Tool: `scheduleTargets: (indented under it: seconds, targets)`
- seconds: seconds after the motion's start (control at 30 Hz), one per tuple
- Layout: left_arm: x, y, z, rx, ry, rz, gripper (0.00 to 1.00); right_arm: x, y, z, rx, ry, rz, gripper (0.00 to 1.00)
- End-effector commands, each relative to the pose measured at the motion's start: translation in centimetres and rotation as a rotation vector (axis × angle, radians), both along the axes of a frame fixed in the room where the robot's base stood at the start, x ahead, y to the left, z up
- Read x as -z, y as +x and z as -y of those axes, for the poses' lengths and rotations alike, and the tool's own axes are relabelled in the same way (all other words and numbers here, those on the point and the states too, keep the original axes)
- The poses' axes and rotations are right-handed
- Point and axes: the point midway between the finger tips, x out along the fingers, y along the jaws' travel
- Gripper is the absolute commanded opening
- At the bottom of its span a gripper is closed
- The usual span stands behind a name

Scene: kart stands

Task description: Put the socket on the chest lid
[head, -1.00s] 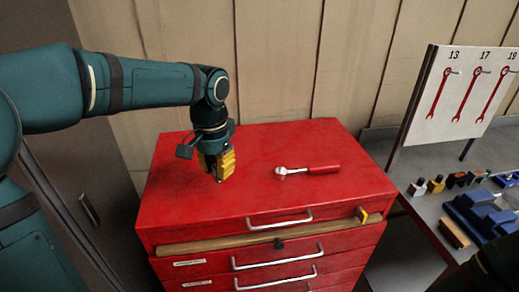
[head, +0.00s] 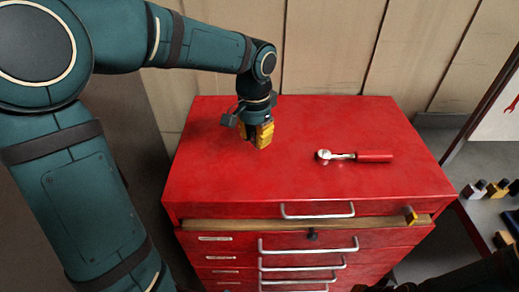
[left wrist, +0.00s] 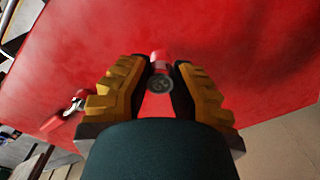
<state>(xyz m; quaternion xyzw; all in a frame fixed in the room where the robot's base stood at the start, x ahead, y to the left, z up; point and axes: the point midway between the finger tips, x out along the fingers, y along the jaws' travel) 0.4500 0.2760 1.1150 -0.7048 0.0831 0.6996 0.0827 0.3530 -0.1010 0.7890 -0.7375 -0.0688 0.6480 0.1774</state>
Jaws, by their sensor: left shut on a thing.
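The red chest lid (head: 210,178) is the flat top of a drawer cabinet in the head view. My left gripper (head: 262,147) is low over the left-middle part of the lid, pointing down. In the left wrist view its yellow-padded fingers (left wrist: 160,88) are shut on the socket (left wrist: 160,82), a small dark round piece with a red band. Whether the socket touches the lid, I cannot tell. In the head view the fingers hide the socket.
A ratchet with a red handle (head: 374,156) lies on the lid right of my left gripper, apart from it. A grey bench (head: 484,160) stands at the right. The lid between gripper and ratchet is clear.

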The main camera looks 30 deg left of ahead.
Motion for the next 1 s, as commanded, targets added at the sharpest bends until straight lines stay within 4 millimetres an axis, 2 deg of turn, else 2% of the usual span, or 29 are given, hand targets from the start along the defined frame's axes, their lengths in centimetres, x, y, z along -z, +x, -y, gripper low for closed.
scheduleTargets:
  seconds: [0.2,0.3,0.67,0.7,0.73,0.77,1.0]
  targets:
    - [3.6,-0.1,0.0,0.0,0.0,-0.005,0.0,0.8,-0.2,-0.1,-0.004,0.002,-0.006,0.0]
    - [4.5,-0.1,0.0,0.0,-0.001,-0.002,0.0,1.0,-0.3,-0.1,-0.006,0.002,-0.006,0.0]
    - [4.8,0.0,0.0,0.0,0.0,-0.001,0.0,1.0,-0.3,-0.1,-0.006,0.002,-0.008,0.0]
    - [4.8,0.0,0.0,0.0,0.0,-0.002,0.33,1.0,-0.3,-0.1,-0.006,0.002,-0.008,0.0]
    - [4.8,0.0,0.0,0.0,0.0,-0.002,0.43,1.0,-0.3,-0.1,-0.006,0.002,-0.008,0.0]
    - [4.7,0.0,0.0,0.0,0.0,-0.002,0.49,1.0,-0.3,-0.1,-0.006,0.002,-0.008,0.0]
    - [4.7,0.0,0.0,0.0,0.0,-0.002,0.49,1.0,-0.3,-0.1,-0.006,0.002,-0.008,0.0]
